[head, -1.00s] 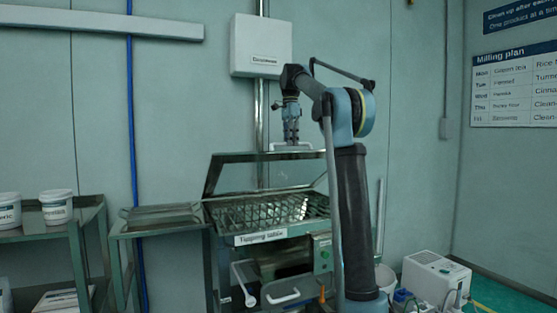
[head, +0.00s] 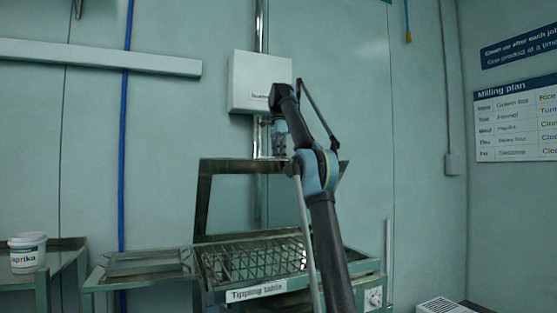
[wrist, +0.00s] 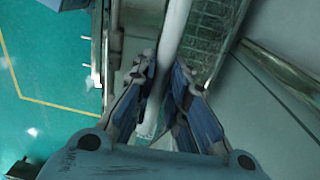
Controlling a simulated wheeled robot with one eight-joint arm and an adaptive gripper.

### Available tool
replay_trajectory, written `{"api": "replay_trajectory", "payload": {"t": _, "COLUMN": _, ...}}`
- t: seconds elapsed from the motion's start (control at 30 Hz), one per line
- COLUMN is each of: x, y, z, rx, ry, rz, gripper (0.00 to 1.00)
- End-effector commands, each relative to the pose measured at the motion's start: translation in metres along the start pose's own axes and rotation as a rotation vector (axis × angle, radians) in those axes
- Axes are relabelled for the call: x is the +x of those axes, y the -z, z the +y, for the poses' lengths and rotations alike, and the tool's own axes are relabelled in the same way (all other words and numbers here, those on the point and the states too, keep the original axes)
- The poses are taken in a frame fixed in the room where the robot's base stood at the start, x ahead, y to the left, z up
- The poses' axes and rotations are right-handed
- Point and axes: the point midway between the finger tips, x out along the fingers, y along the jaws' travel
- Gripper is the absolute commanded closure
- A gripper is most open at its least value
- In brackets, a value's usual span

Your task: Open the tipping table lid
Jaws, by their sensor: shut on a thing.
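The tipping table (head: 256,293) stands against the wall in the head view, with a metal grid inside its top. Its lid (head: 203,205) is a dark frame raised steeply from the back of the table, and the wall shows through it. My gripper (head: 280,154) is at the lid's upper edge, pointing down, shut on the lid handle. In the wrist view a pale bar, the lid handle (wrist: 172,38), runs between the fingers of my gripper (wrist: 163,75). My arm hides the right part of the lid and table.
A side shelf (head: 140,264) adjoins the table on the left, and a white tub (head: 27,253) stands farther left. A grey wall box (head: 260,80) hangs above the lid.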

Motion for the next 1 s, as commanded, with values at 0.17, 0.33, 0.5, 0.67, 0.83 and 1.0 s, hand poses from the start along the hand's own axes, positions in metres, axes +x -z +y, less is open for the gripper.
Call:
{"api": "replay_trajectory", "payload": {"t": 0.17, "x": 0.0, "y": -0.006, "z": -0.005, "rx": -0.005, "ry": 0.006, "rz": 0.005, "gripper": 1.0}}
{"api": "replay_trajectory", "payload": {"t": 0.33, "x": -0.002, "y": -0.013, "z": -0.003, "rx": -0.012, "ry": 0.008, "rz": 0.006, "gripper": 1.0}}
{"api": "replay_trajectory", "payload": {"t": 0.5, "x": -0.006, "y": -0.018, "z": 0.003, "rx": -0.015, "ry": 0.012, "rz": 0.006, "gripper": 0.82}}
{"api": "replay_trajectory", "payload": {"t": 0.67, "x": -0.01, "y": -0.02, "z": 0.01, "rx": -0.015, "ry": 0.014, "rz": 0.007, "gripper": 0.65}}
{"api": "replay_trajectory", "payload": {"t": 0.83, "x": -0.011, "y": -0.02, "z": 0.013, "rx": -0.015, "ry": 0.013, "rz": 0.008, "gripper": 0.65}}
{"api": "replay_trajectory", "payload": {"t": 1.0, "x": -0.01, "y": -0.018, "z": 0.013, "rx": -0.014, "ry": 0.013, "rz": 0.008, "gripper": 0.65}}
